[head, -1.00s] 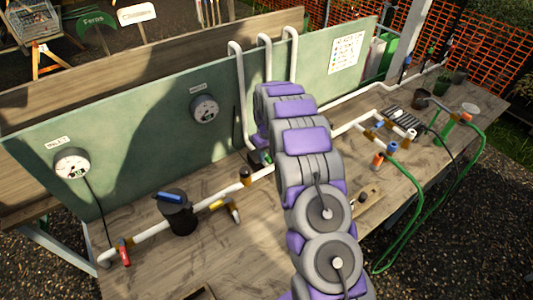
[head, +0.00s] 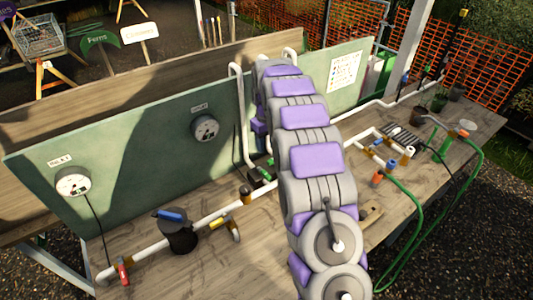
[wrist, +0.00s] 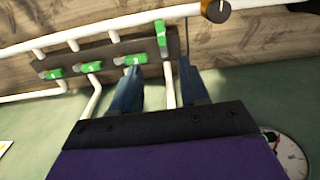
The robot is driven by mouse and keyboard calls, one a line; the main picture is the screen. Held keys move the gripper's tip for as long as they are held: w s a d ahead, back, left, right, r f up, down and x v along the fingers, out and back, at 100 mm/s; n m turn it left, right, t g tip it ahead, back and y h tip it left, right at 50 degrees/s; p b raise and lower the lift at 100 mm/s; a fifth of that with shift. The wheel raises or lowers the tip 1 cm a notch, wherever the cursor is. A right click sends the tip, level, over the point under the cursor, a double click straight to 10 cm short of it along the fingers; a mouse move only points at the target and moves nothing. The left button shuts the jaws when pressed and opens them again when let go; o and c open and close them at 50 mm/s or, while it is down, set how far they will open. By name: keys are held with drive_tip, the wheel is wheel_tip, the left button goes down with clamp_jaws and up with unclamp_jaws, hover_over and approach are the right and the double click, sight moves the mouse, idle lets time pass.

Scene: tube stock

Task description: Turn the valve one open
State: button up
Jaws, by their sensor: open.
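The wrist view shows a dark manifold with several green valve handles. Three, at the left (wrist: 52,73), middle left (wrist: 90,67) and middle (wrist: 130,60), lie across their pipes. The rightmost green handle (wrist: 161,33) points along its pipe. The small numbers on the handles are too blurred to read, so I cannot tell which is valve one. My gripper (wrist: 161,72) is open, with nothing held. Its fingertips lie on either side of the rightmost valve's pipe, and that handle shows just beyond them. In the head view, green handles (head: 262,175) show beside my arm, which hides my gripper and most of the manifold.
A green back panel (head: 130,135) with round gauges (head: 73,181) stands behind the workbench (head: 245,265). A black canister (head: 180,236) and white pipes are at left. A green hose (head: 418,212) and pots are at right.

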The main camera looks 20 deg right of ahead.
wheel_tip(320, 180, up, 2)
drive_tip(key=shift+r, duration=0.1)
idle(0.5)
drive_tip(key=s+a+r+m+b, duration=0.1)
drive_tip(key=s+a+r, duration=0.15)
drive_tip(key=s, duration=0.55)
drive_tip(key=s+a+r+b, duration=0.1)
drive_tip(key=s+r, duration=0.2)
drive_tip(key=s, duration=0.4)
drive_tip(key=s+a+r+m+b, duration=0.1)
drive_tip(key=s+r, duration=0.1)
drive_tip(key=s, duration=0.6)
drive_tip(key=s+a+f+m+g+b, duration=0.1)
drive_tip(key=s+f, duration=0.1)
drive_tip(key=s, duration=1.1)
drive_tip(key=s+f, duration=0.2)
drive_tip(key=s, duration=1.1)
drive_tip(key=shift+s+a+f+m+g+b, duration=0.15)
drive_tip(key=shift+a+f+m+g+b, duration=0.15)
drive_tip(key=shift+a+m+g+b, duration=0.1)
